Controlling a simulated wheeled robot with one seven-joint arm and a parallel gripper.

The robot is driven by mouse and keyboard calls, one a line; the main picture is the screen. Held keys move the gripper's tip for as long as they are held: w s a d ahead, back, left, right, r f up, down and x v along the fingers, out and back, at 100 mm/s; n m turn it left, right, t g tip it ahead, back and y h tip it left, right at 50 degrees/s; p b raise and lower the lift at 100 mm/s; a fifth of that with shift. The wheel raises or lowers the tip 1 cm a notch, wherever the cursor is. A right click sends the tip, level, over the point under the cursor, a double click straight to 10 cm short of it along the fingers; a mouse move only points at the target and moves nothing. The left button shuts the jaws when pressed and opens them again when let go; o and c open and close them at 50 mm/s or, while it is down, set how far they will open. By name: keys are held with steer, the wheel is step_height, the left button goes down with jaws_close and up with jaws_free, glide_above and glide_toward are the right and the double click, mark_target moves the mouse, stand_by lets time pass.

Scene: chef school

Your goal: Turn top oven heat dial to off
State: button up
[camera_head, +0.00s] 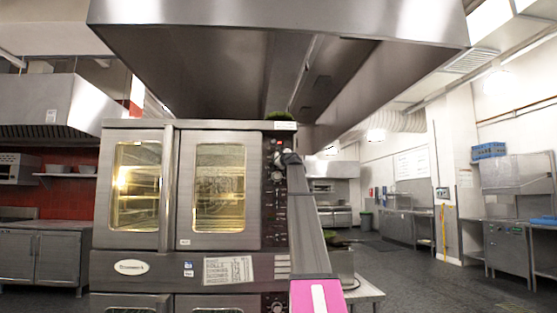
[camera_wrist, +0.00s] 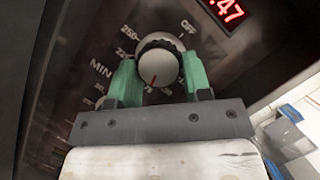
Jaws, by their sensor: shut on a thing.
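The top oven (camera_head: 110,190) is a steel double-door unit with lit windows, and its dark control panel (camera_head: 268,220) runs down the right edge.
A red digital display (camera_wrist: 229,10) sits above the dial. A steel hood (camera_head: 220,50) hangs over the oven. A second oven (camera_head: 135,303) is below. A low steel table (camera_head: 366,289) stands to the right of the oven, with open floor (camera_head: 420,275) beyond.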

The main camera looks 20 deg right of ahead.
steer(key=shift+w+a+r+n+g+h, duration=0.15)
steer(key=shift+n+g+h, duration=1.2)
steer(key=shift+n, duration=3.05)
steer(key=shift+s+a+r+n+g+h, duration=0.2)
steer(key=shift+n+g+h, duration=1.15)
steer(key=shift+n, duration=3.05)
steer(key=shift+w+a+r+n+g+h, duration=0.25)
steer(key=shift+n+g+h, duration=1.05)
steer(key=shift+n, duration=3.1)
steer(key=o, duration=0.9)
